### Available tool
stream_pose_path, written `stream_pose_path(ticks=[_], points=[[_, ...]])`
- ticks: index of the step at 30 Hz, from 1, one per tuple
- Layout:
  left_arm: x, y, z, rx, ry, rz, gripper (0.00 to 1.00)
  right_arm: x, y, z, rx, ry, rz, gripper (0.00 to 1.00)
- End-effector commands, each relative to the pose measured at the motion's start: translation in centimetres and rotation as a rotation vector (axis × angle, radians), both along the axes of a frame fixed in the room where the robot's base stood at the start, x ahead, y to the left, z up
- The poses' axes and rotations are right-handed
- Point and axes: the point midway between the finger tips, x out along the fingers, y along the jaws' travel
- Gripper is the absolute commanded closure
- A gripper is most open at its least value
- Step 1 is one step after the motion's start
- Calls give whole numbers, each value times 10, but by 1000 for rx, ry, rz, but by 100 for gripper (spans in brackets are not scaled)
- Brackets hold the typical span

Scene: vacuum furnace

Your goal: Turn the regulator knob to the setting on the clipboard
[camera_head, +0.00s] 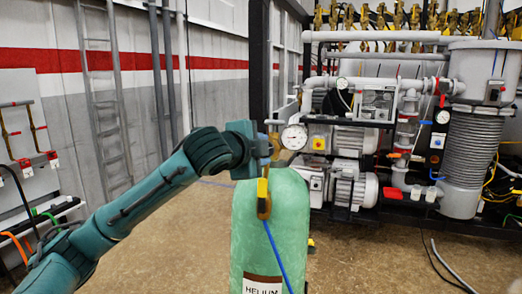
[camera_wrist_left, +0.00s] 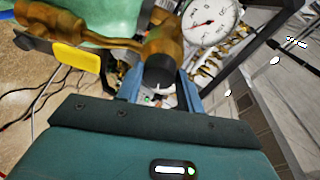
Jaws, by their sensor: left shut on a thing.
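The regulator's black knob (camera_wrist_left: 159,72) sits at the end of the brass regulator body (camera_wrist_left: 165,38) in the left wrist view. My left gripper (camera_wrist_left: 160,92) is shut on the knob, with one blue finger on each side. In the head view my left gripper (camera_head: 264,148) is at the top of the green helium cylinder (camera_head: 268,215), and the knob is hidden there. The white round gauge (camera_head: 294,137) is just right of my gripper. In the left wrist view the gauge (camera_wrist_left: 211,20) shows a red needle; its numbers are too small to read. I see no clipboard. My right gripper is out of view.
A yellow-handled brass fitting (camera_head: 263,196) with a blue hose hangs on the cylinder's front. Behind stand pumps and pipes (camera_head: 350,185) and a grey bellows column (camera_head: 470,150). A ladder (camera_head: 104,90) leans at the left wall. Floor left of the cylinder is open.

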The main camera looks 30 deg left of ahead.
Motion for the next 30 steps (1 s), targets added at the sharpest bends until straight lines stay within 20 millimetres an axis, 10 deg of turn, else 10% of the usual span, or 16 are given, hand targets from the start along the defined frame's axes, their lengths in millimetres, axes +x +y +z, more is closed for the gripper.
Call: stream_pose_path(ticks=[14, 15, 30], points=[[0, 0, 0, 12, 7, -3, 86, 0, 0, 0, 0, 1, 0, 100], [0, 0, 0, 12, 7, -3, 61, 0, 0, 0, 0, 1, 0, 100], [-1, 0, 0, 11, 5, -3, 41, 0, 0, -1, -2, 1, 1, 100]])
